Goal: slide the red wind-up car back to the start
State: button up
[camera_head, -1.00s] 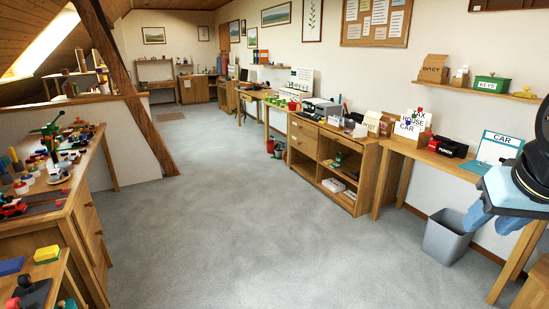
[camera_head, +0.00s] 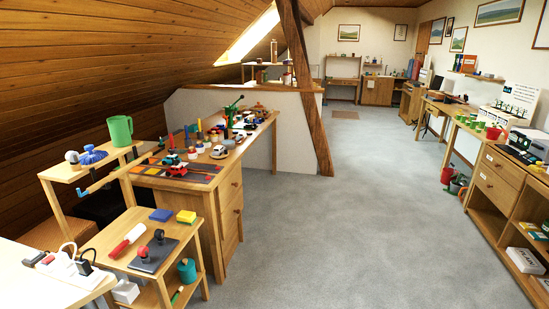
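A small red car (camera_head: 173,163) sits near the left end of a dark strip with coloured lanes (camera_head: 200,175). The strip lies along the front of a wooden drawer table (camera_head: 230,190) at the left middle of the head view. A white toy car (camera_head: 219,152) stands just behind the strip's right part. The red car is small, so its wind-up key and exact facing cannot be told. My gripper is not in view.
Several other toys and a green crane (camera_head: 232,112) crowd the table behind the strip. A low side table (camera_head: 128,240) with stamps stands in front. A timber brace (camera_head: 308,90) rises behind the table's right end. The carpet (camera_head: 340,240) to the right is clear.

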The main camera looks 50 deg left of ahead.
aim_at(178, 170)
jog(key=z, duration=0.2)
jog(key=i, duration=0.1)
jog(key=u, duration=3.05)
jog(key=i, duration=2.5)
jog(key=z, duration=0.3)
